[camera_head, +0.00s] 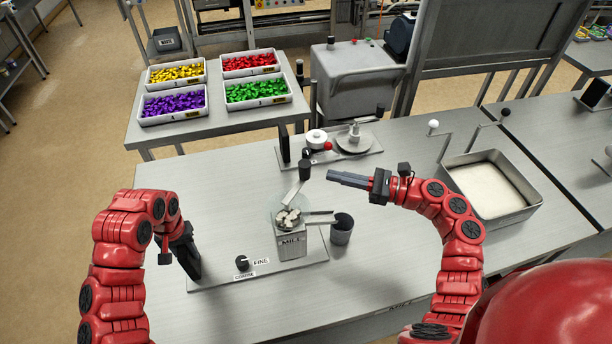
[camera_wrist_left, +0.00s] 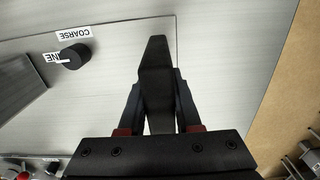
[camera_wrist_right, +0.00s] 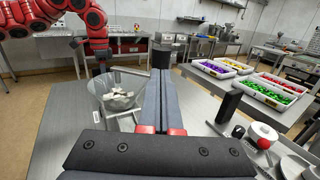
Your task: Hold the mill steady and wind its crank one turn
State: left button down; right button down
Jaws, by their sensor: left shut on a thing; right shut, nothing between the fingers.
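The mill (camera_head: 291,243) is a grey box with a clear hopper of pale chunks and a crank on top. The crank's light arm (camera_head: 293,194) runs up to a dark upright knob (camera_head: 306,171). My left gripper (camera_head: 186,250) is shut on the black upright handle (camera_head: 194,262) at the left of the mill's base plate; the handle (camera_wrist_left: 155,85) stands between its fingers in the left wrist view. My right gripper (camera_head: 330,176) is shut and empty, its tips just right of the knob, apart from it. The right wrist view shows the hopper (camera_wrist_right: 118,98) left of the fingers.
A dark cup (camera_head: 341,230) stands beside the mill's spout. A COARSE/FINE dial (camera_head: 242,263) sits on the base plate. Behind are a device with a red knob (camera_head: 328,146) and candy trays (camera_head: 258,92). A metal pan (camera_head: 495,185) stands right.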

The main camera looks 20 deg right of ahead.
aim_at(309, 163)
jog(key=x, duration=0.3)
jog(key=shift+w+a+f, duration=0.1)
jog(key=shift+w+a, duration=0.1)
jog(key=shift+a, duration=0.1)
jog(key=shift+w+a, duration=0.2)
jog(key=shift+w, duration=0.2)
jog(key=w+a+g, duration=0.1)
jog(key=w+a+n+g+y, duration=0.1)
jog(key=w, duration=0.1)
jog(key=shift+w+a, duration=0.1)
jog(key=shift+w, duration=0.05)
jog(key=x, duration=0.7)
jog(key=shift+a+f+g, duration=0.15)
jog(key=shift+a+g, duration=0.15)
jog(key=shift+a, duration=0.15)
dwell(0.4)
jog(key=shift+a, duration=0.1)
